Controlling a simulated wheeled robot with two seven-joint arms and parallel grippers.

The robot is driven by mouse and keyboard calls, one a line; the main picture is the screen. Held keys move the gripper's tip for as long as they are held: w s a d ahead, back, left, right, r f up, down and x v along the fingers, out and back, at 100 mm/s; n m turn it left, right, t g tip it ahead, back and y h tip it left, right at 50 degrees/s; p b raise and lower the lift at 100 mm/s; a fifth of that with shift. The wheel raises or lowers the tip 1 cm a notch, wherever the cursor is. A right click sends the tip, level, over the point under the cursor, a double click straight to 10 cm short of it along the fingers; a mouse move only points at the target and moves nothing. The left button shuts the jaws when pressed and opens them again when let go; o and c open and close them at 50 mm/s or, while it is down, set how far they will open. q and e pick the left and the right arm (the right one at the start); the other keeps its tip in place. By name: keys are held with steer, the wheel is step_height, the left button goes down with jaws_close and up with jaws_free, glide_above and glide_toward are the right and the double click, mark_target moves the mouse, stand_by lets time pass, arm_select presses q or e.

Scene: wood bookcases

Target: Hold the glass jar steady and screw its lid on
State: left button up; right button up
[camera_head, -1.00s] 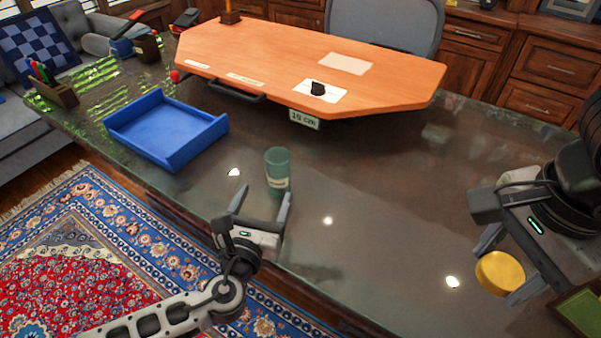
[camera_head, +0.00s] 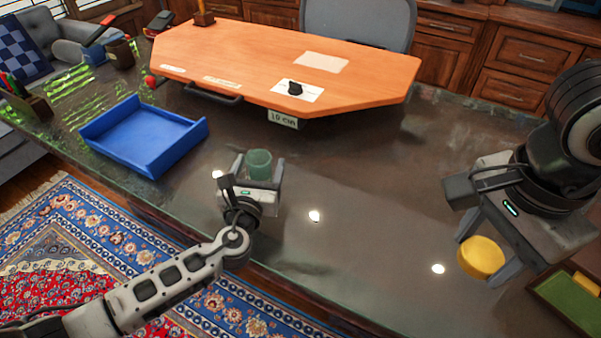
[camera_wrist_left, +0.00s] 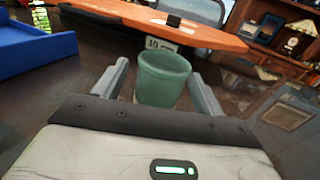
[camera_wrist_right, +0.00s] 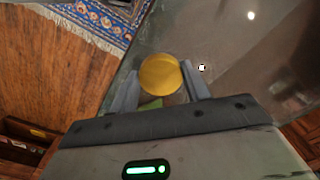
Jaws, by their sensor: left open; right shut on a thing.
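The green glass jar (camera_head: 259,163) stands upright on the dark desk, its mouth open. My left gripper (camera_head: 259,167) is open, with one finger on each side of the jar. In the left wrist view the jar (camera_wrist_left: 162,80) is between the spread fingers (camera_wrist_left: 160,88), with a gap visible on the right side. The round yellow lid (camera_head: 481,257) is between the fingers of my right gripper (camera_head: 486,262), which is shut on it above the desk's right part. The lid also shows in the right wrist view (camera_wrist_right: 160,75).
A blue open tray (camera_head: 140,140) is left of the jar. An orange raised board (camera_head: 290,60) with a 10 cm label (camera_head: 284,119) stands behind it. A green-lined wooden tray (camera_head: 570,300) is at the lower right. The desk between the grippers is clear.

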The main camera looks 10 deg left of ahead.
arm_select(q)
steer(key=shift+w, duration=1.1)
steer(key=c, duration=1.1)
steer(key=shift+c, duration=0.2)
steer(key=shift+r, duration=0.1)
